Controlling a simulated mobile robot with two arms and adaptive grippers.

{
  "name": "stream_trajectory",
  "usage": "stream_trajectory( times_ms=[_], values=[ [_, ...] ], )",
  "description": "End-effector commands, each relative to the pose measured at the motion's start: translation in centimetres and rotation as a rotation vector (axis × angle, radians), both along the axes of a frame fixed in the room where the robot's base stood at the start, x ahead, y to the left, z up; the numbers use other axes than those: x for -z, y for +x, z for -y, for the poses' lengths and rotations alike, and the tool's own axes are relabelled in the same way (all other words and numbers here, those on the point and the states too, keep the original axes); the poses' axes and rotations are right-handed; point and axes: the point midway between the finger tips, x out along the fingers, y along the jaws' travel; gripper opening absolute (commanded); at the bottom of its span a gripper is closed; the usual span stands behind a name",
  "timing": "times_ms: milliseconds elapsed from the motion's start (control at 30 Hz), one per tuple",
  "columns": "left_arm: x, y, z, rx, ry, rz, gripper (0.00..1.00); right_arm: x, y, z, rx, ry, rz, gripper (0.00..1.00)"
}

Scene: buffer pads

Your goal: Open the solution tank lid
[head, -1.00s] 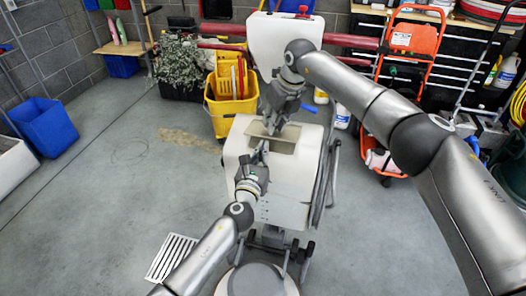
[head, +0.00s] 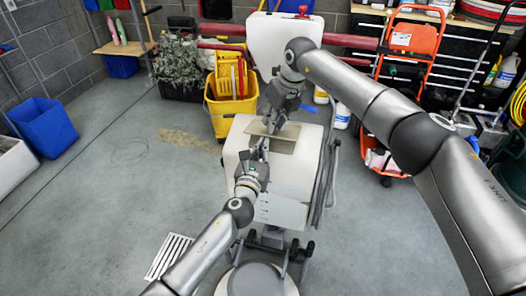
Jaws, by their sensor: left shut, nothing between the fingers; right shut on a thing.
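The white machine body (head: 288,186) stands in the middle of the head view. A tan, flat panel (head: 288,140) on its top looks like the solution tank lid; how far it is raised is hard to tell. My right gripper (head: 272,122) reaches down from above and is shut at this panel's far edge; its fingertips are small and partly hidden. My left gripper (head: 262,146) comes up from below, at the panel's near left edge. Its fingers are shut with nothing between them; whether they touch the panel is unclear.
A larger white part (head: 285,42) of the machine stands upright behind. A yellow mop bucket (head: 230,110) is close behind at the left. An orange hand truck (head: 410,40) stands at the right, against a dark tool cabinet. The left floor is mostly clear.

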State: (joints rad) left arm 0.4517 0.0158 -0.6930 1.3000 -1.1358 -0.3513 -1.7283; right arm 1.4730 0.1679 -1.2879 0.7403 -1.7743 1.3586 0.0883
Motion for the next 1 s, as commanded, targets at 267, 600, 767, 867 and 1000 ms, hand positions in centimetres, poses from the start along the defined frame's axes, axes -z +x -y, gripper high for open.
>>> stream_trajectory(
  times_ms=[267,600,767,867,1000],
  values=[
    [-1.0,0.1,0.2,0.003,-0.006,0.017,0.0,0.6,-0.3,-0.3,-0.006,0.0,-0.011,0.44],
    [-0.7,0.1,0.1,0.002,-0.005,0.011,0.0,-0.2,-0.3,0.1,-0.002,-0.002,-0.008,0.44],
    [-0.6,0.1,0.1,0.002,-0.004,0.009,0.0,-2.7,-0.8,0.6,-0.004,-0.002,-0.004,0.44],
    [-0.5,0.1,0.1,0.002,-0.004,0.008,0.0,-4.8,-1.3,1.0,-0.004,-0.001,-0.004,0.44],
    [-0.5,0.1,0.1,0.002,-0.004,0.008,0.0,-7.6,-2.0,1.6,-0.004,-0.002,-0.006,0.44]
  ],
)
